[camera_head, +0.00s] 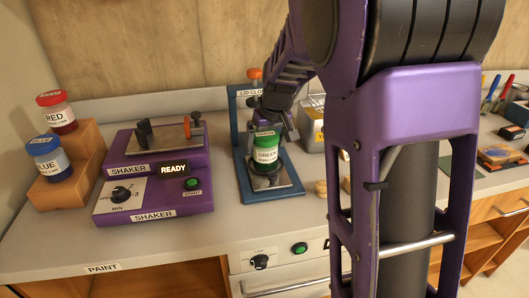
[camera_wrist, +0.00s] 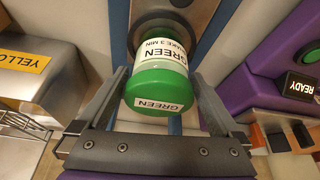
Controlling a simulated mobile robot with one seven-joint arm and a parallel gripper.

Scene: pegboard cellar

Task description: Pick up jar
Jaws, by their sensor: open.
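A jar with a green lid and a white GREEN label (camera_head: 266,153) stands upright on the plate of a blue lid-closing stand (camera_head: 283,193). In the wrist view the green jar (camera_wrist: 160,75) sits between my gripper's two fingers, its lid facing the camera. My gripper (camera_head: 270,128) is open, with its fingers on either side of the jar. In the wrist view gaps show between the fingers (camera_wrist: 160,100) and the lid. My arm hides part of the stand's upright in the head view.
A purple shaker (camera_head: 158,205) with a READY display stands left of the stand. Red (camera_head: 57,112) and blue (camera_head: 48,158) jars sit on a wooden step block (camera_head: 68,190) at far left. A grey box (camera_head: 312,120) is right of the stand. Tools lie at far right.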

